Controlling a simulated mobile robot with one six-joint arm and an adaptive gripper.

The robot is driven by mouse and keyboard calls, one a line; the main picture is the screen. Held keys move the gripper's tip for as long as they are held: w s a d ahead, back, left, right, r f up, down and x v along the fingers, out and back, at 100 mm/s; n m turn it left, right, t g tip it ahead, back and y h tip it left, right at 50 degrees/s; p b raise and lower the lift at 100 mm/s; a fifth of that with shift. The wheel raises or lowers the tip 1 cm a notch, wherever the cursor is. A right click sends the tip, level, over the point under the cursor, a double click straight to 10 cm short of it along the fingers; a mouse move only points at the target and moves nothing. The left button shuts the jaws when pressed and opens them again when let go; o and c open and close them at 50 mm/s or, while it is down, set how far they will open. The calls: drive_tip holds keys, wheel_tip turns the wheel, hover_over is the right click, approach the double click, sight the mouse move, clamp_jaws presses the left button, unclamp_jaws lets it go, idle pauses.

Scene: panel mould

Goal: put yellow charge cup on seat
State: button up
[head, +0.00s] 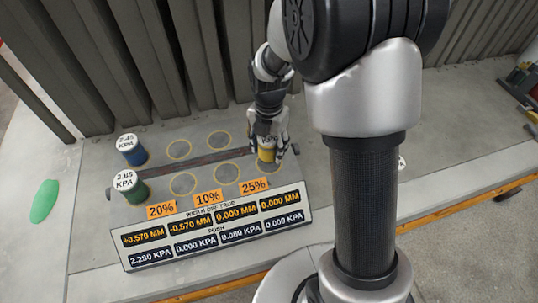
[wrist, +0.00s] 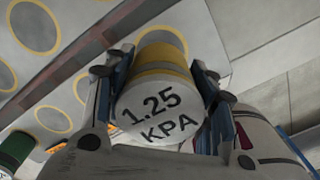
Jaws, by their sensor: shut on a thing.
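The yellow charge cup (head: 266,155) is between the fingers of my gripper (head: 268,149), over the right end of the ringed panel. In the wrist view the cup (wrist: 158,88) shows its white end marked 1.25 KPA. My gripper (wrist: 160,75) is shut on its sides. The cup and fingers hide the rest. I cannot tell whether the cup touches the panel.
A blue cup (head: 131,151) and a green cup (head: 130,187) stand at the panel's left end. Several empty ringed seats, such as one (head: 183,183), lie in two rows beside a dark bar (head: 180,165). A readout board (head: 215,226) stands in front; corrugated wall (head: 150,60) behind.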

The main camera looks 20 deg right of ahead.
sight(269, 136)
drive_tip(key=shift+f+b, duration=0.5)
drive_tip(key=shift+f, duration=1.4)
drive_tip(key=shift+f, duration=0.1)
drive_tip(key=o, duration=1.3)
drive_tip(key=shift+f, duration=0.1)
drive_tip(key=shift+o, duration=0.2)
wheel_tip(269, 136, up, 12)
drive_tip(key=p, duration=0.3)
drive_tip(key=shift+r, duration=0.25)
drive_tip(key=s+r+m+t, duration=0.2)
drive_tip(key=s+r+m, duration=0.4)
drive_tip(key=s+m, duration=0.4)
drive_tip(key=s+r+m+t, duration=0.2)
drive_tip(key=s+r+m, duration=0.5)
drive_tip(key=s+m, duration=0.4)
drive_tip(key=m, duration=0.6)
drive_tip(key=shift+s+r+t, duration=0.2)
drive_tip(key=shift+s+t, duration=0.05)
drive_tip(key=shift+t, duration=0.05)
